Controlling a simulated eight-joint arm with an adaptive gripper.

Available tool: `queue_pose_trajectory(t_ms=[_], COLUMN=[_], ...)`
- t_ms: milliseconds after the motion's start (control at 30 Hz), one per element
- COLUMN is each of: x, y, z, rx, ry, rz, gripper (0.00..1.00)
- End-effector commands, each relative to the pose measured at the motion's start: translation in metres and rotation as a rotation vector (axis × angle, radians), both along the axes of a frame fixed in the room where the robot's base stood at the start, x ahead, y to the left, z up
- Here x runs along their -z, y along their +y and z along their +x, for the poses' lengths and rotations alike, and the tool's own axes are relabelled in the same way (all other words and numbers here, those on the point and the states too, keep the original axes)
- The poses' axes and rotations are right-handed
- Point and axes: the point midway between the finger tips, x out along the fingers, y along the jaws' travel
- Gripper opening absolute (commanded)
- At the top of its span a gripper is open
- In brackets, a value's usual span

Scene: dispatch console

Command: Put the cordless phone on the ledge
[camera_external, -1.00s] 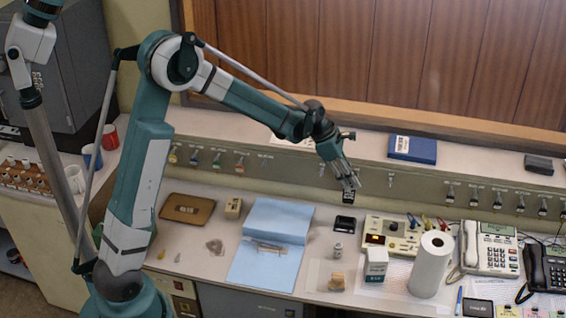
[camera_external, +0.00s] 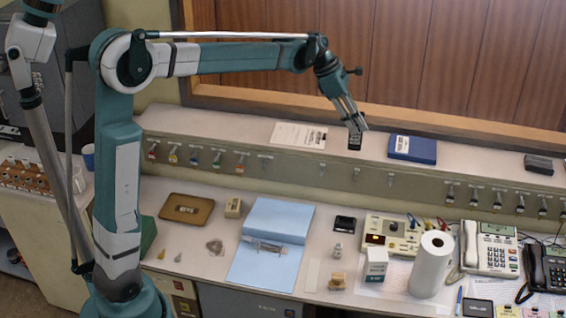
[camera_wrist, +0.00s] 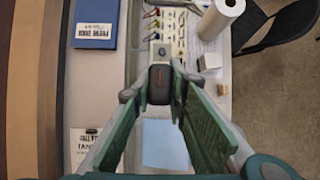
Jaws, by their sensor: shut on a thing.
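My gripper (camera_external: 360,128) is shut on a small dark cordless phone (camera_external: 355,142), which hangs at the fingertips. In the wrist view the phone (camera_wrist: 159,84) sits between the two green fingers, with an orange mark on its face. The ledge (camera_external: 232,122) is the long raised pale shelf along the back, below the wood-panelled wall. In the external view the phone appears against the ledge near its front edge, raised; the exact gap cannot be told. In the wrist view the ledge (camera_wrist: 98,85) lies left of the phone.
On the ledge, a blue book (camera_external: 412,148) lies right of the phone and a paper sheet (camera_external: 298,135) left. A dark box (camera_external: 538,164) is farther right. Keys hang from hooks on the ledge front. The counter below holds a paper roll (camera_external: 432,265) and desk phones (camera_external: 490,250).

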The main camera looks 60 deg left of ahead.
Motion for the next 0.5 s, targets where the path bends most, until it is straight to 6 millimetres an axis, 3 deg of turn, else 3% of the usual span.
queue_pose_trajectory(t_ms=[267, 500], x=[-0.040, -0.039], y=[0.000, 0.040], z=[0.000, -0.003], rx=[0.000, -0.030], ry=[0.000, 0.001], rz=[0.000, 0.000], gripper=[0.01, 0.01])
